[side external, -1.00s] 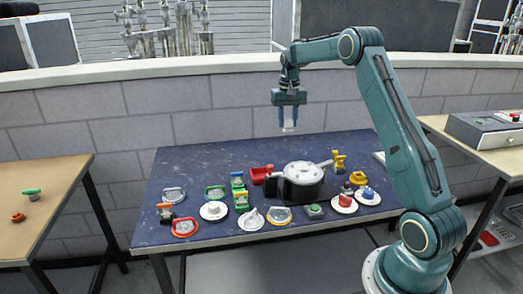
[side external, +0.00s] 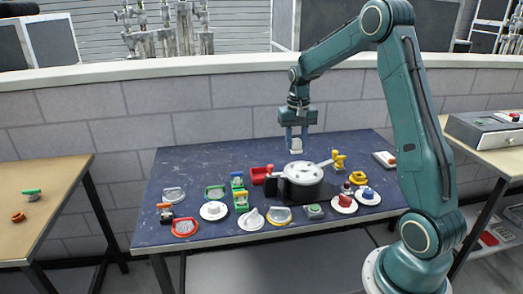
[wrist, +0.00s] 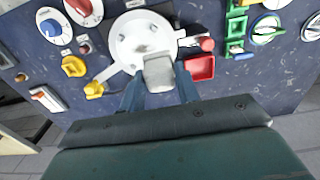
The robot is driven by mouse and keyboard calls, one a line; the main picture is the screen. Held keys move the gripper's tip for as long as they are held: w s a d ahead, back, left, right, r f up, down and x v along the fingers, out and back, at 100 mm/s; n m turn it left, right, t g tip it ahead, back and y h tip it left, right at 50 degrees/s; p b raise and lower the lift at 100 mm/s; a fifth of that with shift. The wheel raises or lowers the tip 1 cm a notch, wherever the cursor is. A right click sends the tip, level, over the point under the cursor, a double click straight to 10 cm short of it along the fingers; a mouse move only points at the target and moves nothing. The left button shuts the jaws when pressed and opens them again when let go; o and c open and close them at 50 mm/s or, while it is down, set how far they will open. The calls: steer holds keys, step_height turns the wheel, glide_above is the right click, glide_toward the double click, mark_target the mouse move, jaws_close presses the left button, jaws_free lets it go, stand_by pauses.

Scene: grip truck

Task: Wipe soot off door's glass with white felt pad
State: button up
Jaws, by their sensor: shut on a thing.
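My gripper (side external: 297,144) is shut on a small pale block that looks like the white felt pad (side external: 296,149). It holds the pad in the air above the back of the blue table, behind the white round pot-like thing (side external: 303,172). In the wrist view the pad (wrist: 158,74) sits between both fingers and overlaps the edge of the pot-like thing (wrist: 140,35). Several small framed, lens-like pieces lie on the table, such as a yellow-rimmed one (side external: 280,215) and a clear one (side external: 174,195). I cannot tell which is the door's glass, and no soot is clear.
The blue table (side external: 230,160) is free along its back left. A red tray (side external: 260,174), green blocks (side external: 240,199), a yellow piece (side external: 339,161) and white discs with knobs (side external: 367,195) crowd the front and right. A brick wall stands behind.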

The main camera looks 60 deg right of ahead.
steer(key=shift+f, duration=3.45)
steer(key=shift+s+d+f, duration=0.55)
steer(key=shift+s+d, duration=0.1)
steer(key=shift+c, duration=0.3)
steer(key=shift+s+d, duration=1.6)
steer(key=shift+w+a, duration=2.25)
steer(key=shift+w, duration=0.05)
steer(key=shift+r, duration=4)
